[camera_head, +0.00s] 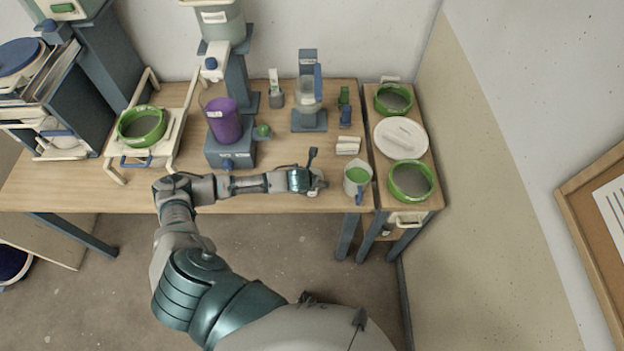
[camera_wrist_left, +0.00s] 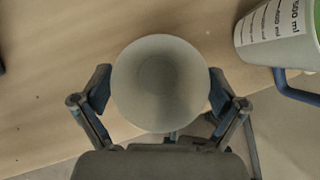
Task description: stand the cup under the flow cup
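A pale round cup (camera_wrist_left: 160,83), seen from its mouth and looking empty, sits between the two fingers of my left gripper (camera_wrist_left: 160,92) in the left wrist view. The finger pads meet its wall on both sides. In the head view my left gripper (camera_head: 314,180) is near the table's front edge, left of the jug, and mostly hides the cup. The flow cup (camera_head: 307,90) is a translucent vessel on a blue-grey stand (camera_head: 309,122) farther back; the space below it looks empty. My right gripper is not in view.
A jug with green glaze (camera_head: 357,176) stands close right of my left gripper; it also shows in the wrist view (camera_wrist_left: 277,32). Bare tabletop (camera_head: 285,150) lies before the stand.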

